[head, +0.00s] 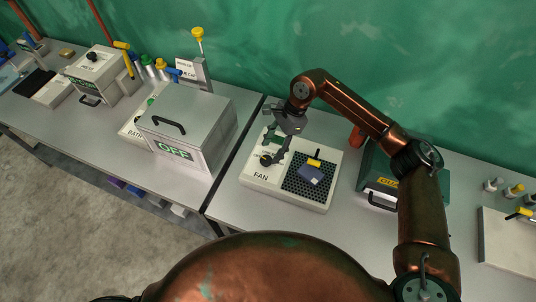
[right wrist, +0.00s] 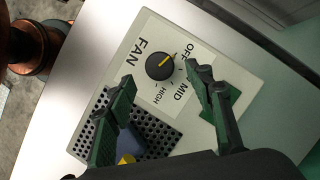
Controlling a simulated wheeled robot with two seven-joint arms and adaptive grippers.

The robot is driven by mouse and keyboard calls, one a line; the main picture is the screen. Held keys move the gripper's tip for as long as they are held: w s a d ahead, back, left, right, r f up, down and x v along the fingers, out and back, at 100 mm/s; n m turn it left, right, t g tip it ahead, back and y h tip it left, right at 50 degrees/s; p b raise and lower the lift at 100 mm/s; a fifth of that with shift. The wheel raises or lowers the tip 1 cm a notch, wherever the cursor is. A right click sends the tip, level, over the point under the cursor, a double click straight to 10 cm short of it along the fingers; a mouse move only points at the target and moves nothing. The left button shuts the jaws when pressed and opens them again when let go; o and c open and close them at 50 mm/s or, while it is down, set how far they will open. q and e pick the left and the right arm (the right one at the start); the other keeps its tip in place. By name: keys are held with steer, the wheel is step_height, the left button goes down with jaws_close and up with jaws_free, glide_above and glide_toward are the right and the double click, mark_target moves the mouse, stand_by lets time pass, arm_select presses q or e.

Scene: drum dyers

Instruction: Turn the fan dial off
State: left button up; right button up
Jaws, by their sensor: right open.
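The fan unit (head: 325,197) is a pale box with a black grille and a panel marked FAN. It also shows in the right wrist view (right wrist: 110,62). Its dial (right wrist: 160,66) is a round black knob with a yellow pointer line. The line points up and right, toward the OFF label; MID and HIGH lie lower. The dial (head: 266,160) is partly covered by my gripper in the head view. My right gripper (right wrist: 160,77) is open above the panel, one green-black finger on each side of the dial. I cannot tell whether they touch it. My left gripper is not in view.
A blue item with a yellow part (head: 311,172) lies on the grille. A metal box marked OFF (head: 205,135) stands to the left, across a gap between tables. A green box (head: 375,185) with a handle stands right of the fan unit. Bare tabletop lies in front of it.

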steer(key=v, duration=0.7)
steer(key=shift+r, duration=0.2)
